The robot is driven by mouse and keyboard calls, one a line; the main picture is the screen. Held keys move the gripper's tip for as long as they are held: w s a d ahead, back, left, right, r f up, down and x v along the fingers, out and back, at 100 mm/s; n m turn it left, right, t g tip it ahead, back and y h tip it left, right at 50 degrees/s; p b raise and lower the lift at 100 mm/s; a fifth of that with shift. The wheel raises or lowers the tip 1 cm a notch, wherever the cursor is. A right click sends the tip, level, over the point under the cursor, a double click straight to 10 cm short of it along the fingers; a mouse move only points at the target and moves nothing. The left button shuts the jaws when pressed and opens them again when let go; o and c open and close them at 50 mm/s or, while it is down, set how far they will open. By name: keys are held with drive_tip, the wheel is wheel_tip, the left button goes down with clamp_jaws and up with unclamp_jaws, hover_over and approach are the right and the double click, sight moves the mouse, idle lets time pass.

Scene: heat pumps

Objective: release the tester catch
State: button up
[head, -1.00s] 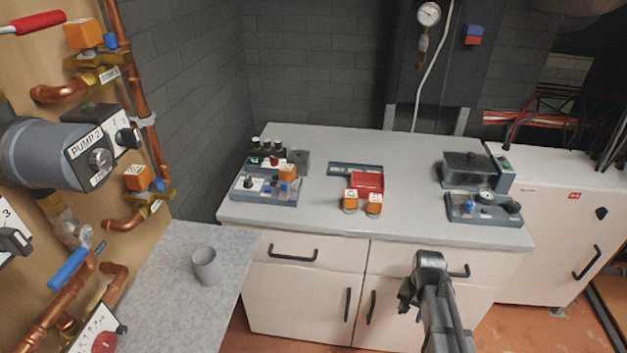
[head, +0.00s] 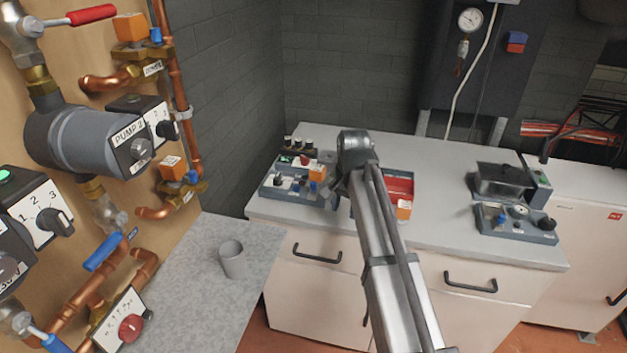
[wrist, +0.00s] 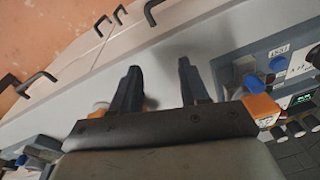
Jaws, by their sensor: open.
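My gripper (wrist: 158,72) is open in the wrist view, its two dark fingers apart over the pale worktop with nothing between them. In the head view my gripper (head: 338,188) is mostly hidden by my own arm, just right of a grey-blue control unit (head: 272,189). That unit has a black knob, a blue knob (head: 314,187) and an orange block. In the wrist view a similar panel (wrist: 236,70) lies right of the fingers, with a blue knob and a small label. A second unit (head: 545,236) sits at the worktop's right. I cannot tell which part is the catch.
A red tray (head: 399,183) and an orange block (head: 404,208) sit right of my arm on the worktop (head: 450,220). A dark lidded box (head: 500,182) stands farther right. A grey cup (head: 232,260) stands on the side table. Pumps and copper pipes fill the left wall.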

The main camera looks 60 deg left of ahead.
wheel_tip(320, 180, up, 14)
drive_tip(key=h, duration=0.1)
hover_over(313, 183)
drive_tip(key=shift+m, duration=0.3)
wheel_tip(313, 183, down, 14)
drive_tip(key=shift+r, duration=0.2)
drive_tip(key=shift+c, duration=0.3)
clamp_jaws()
